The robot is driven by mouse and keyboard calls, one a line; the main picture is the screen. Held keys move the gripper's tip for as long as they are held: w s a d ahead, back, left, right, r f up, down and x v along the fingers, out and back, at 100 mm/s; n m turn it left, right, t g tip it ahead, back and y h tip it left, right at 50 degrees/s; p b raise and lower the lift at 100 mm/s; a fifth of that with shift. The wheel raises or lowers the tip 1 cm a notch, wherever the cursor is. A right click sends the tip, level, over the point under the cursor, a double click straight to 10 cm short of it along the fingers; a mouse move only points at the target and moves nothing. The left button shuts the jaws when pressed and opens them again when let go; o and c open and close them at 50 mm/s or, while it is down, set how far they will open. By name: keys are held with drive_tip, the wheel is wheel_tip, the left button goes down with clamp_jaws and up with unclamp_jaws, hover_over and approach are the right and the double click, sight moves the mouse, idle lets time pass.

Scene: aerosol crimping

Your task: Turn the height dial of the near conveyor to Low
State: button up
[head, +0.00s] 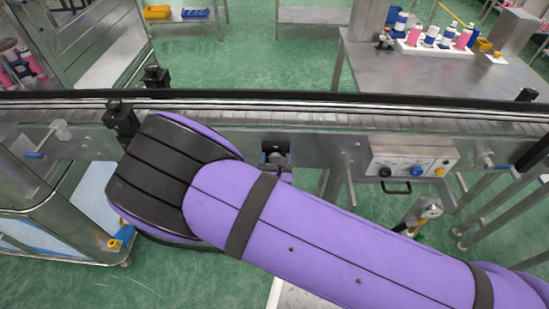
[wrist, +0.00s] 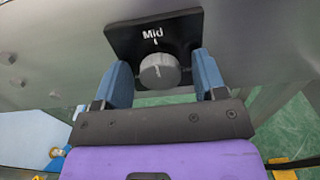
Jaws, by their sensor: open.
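The height dial (wrist: 160,71) is a grey round knob on a black plate (wrist: 125,38) marked "Mid". A short white mark sits under that word, above the knob. In the head view the dial (head: 278,159) shows small on the side of the near conveyor (head: 325,152), partly behind my purple arm. In the wrist view my gripper (wrist: 163,78) is open, with one blue finger on each side of the knob. Small gaps seem to show between fingers and knob; contact is hard to tell.
A control box (head: 412,163) with knobs is on the conveyor side to the right. Behind the belt, a steel table (head: 400,80) holds a white tray (head: 433,48) of bottles and cans. A glass-sided cabinet (head: 50,215) stands at the left. Green floor shows below.

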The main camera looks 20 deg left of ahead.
drive_tip(key=c, duration=0.9)
drive_tip(key=shift+n, duration=0.3)
